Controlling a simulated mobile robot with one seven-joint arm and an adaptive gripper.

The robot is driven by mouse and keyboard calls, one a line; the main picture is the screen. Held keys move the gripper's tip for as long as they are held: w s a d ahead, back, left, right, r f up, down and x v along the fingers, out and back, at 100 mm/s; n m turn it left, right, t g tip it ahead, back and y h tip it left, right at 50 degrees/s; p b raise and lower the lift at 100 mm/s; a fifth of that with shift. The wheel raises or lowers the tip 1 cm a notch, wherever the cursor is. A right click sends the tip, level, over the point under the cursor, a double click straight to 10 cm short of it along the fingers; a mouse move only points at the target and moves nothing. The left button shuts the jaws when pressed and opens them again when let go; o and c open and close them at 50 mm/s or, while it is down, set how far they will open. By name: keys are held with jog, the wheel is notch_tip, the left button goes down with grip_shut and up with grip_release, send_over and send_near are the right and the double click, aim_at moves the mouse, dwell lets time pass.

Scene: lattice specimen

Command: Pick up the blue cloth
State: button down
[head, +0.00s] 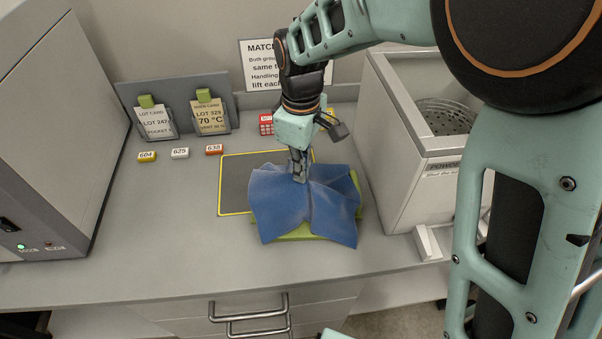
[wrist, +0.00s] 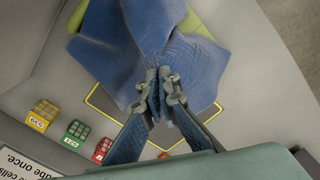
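The blue cloth (head: 325,205) lies draped over a flat green object (head: 298,232) on the grey bench, with its corners hanging over the sides. In the wrist view the cloth (wrist: 110,50) gathers into creases that run to the fingertips. My gripper (head: 299,177) points down at the cloth's back middle part. In the wrist view my gripper (wrist: 157,93) has its fingers close together with a fold of cloth pinched between them. Most of the green object is hidden under the cloth; what lies on it cannot be seen.
A yellow-edged dark mat (head: 235,185) lies partly under the cloth. A grey open-topped machine (head: 400,170) stands close on the right. Lot cards (head: 155,122) and small numbered tags (head: 180,153) are at the back left. Small lattice blocks (wrist: 75,132) stand behind the mat. The bench's front left is clear.

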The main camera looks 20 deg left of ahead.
notch_tip(320, 180, up, 6)
jog(key=p, duration=0.3)
jog(key=c, duration=2.7)
grip_release()
jog(key=shift+c, duration=0.2)
jog(key=o, duration=1.6)
